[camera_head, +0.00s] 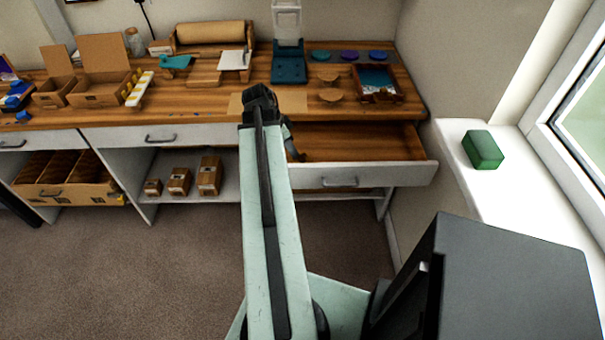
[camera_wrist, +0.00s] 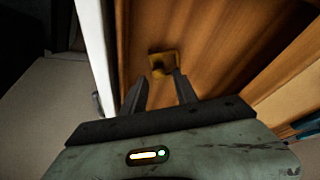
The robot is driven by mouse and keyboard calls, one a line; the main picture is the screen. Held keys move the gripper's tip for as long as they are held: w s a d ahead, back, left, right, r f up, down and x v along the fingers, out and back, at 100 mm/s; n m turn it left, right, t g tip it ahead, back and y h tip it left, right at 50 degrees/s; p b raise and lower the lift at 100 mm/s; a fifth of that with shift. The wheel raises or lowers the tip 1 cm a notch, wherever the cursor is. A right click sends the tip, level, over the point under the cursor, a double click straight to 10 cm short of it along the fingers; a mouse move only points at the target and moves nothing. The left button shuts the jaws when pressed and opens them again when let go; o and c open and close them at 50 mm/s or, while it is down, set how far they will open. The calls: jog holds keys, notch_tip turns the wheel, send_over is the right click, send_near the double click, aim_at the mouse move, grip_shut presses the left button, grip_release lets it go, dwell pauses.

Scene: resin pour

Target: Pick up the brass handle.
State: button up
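A small yellow, brass-coloured piece (camera_wrist: 164,62), which looks like the brass handle, lies on the wooden floor of the open drawer in the wrist view. A dark patch covers part of it, so its exact shape is unclear. My gripper (camera_wrist: 161,76) is open, its two dark fingers apart and pointing at the piece. The fingertips are close to its near edge; whether they touch it I cannot tell. In the head view, my arm hides the piece, and the gripper dips into the left part of the open drawer (camera_head: 365,145).
The drawer's white front (camera_head: 400,176) stands on the near side of the gripper. The workbench (camera_head: 215,103) above holds boxes, a roll, a teal stand (camera_head: 289,66) and a tray. A green block (camera_head: 483,150) lies on the windowsill. The drawer's right part looks empty.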

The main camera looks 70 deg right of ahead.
aim_at(300, 159)
jog(key=shift+s+d+f+m, duration=0.15)
jog(key=shift+s+d+m, duration=0.15)
jog(key=shift+s, duration=0.25)
jog(key=b+x, duration=0.7)
jog(key=x, duration=0.1)
jog(key=shift+w+a, duration=0.15)
jog(key=shift+a, duration=0.1)
grip_shut()
